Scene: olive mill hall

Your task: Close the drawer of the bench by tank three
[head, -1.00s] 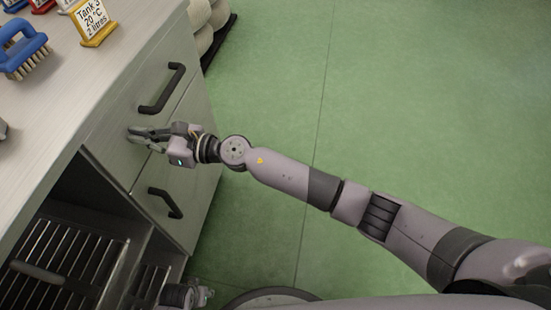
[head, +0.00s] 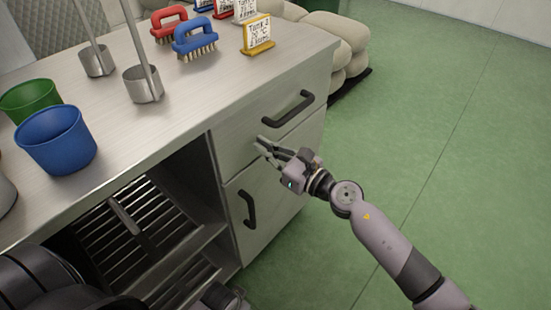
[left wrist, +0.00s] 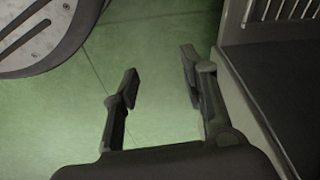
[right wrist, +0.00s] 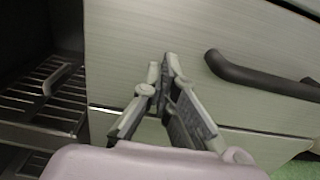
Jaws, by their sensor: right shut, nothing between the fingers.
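The pale grey bench (head: 185,100) has an upper drawer front (head: 235,143) with a dark bar handle (head: 280,108) and a lower front (head: 270,190) with its own handle (head: 248,208). The upper front looks flush with the bench; I see no clear gap. My right gripper (head: 262,145) is shut and empty at the upper front, below and left of its handle. The right wrist view shows its fingertips (right wrist: 168,58) against or just before that front; contact is unclear. My left gripper (left wrist: 160,75) is open and empty, low over the floor beside the bench.
A yellow-based tank sign (head: 258,35), a blue brush (head: 195,38), a red brush (head: 168,24), ladles and a blue cup (head: 55,140) stand on the bench top. A slatted shelf (head: 150,210) fills the open bay. Pale sacks (head: 345,45) lie behind; green floor at right is clear.

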